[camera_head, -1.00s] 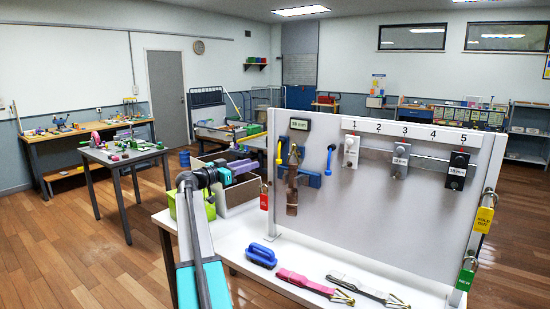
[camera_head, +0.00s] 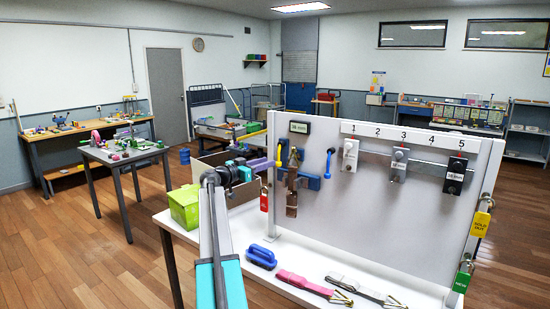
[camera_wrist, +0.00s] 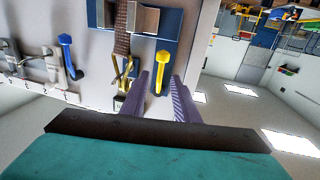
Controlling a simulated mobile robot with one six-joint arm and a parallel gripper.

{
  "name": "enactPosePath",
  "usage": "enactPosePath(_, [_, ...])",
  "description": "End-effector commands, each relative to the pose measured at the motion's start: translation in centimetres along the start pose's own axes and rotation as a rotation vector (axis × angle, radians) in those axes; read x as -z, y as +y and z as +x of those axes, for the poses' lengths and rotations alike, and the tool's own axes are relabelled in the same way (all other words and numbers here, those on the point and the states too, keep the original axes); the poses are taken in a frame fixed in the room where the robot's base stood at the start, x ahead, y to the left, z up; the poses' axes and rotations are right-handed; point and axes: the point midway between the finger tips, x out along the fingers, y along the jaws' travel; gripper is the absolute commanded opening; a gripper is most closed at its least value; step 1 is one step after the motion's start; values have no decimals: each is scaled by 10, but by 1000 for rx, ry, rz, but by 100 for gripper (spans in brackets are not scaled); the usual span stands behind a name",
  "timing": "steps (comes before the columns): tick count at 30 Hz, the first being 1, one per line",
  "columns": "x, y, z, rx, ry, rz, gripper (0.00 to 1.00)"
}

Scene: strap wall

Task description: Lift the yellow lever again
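The yellow lever (camera_head: 279,155) is on the left part of the grey panel, left of the brown strap (camera_head: 291,205). In the wrist view the yellow lever (camera_wrist: 162,70) stands against a blue plate (camera_wrist: 155,45), with the strap (camera_wrist: 122,40) and a metal buckle beside it. My gripper (camera_head: 262,164) reaches toward the panel from the left, close to the lever. In the wrist view its purple fingers (camera_wrist: 161,82) are apart, with the lever showing in the gap between them. I cannot tell whether either finger touches it.
A blue lever (camera_head: 329,160) hangs right of the strap. Numbered latches (camera_head: 397,165) sit further right.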

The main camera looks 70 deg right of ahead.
Motion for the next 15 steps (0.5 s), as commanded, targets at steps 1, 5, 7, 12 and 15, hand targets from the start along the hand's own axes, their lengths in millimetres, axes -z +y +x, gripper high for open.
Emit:
enactPosePath(1, [3, -1, 9, -1, 0, 0, 28])
enactPosePath(5, [3, -1, 27, -1, 0, 0, 28])
enactPosePath(7, [2, -1, 35, 0, 0, -1, 28])
enactPosePath(12, [1, 0, 49, 0, 0, -1, 28])
enactPosePath(15, [1, 0, 52, 0, 0, 0, 28])
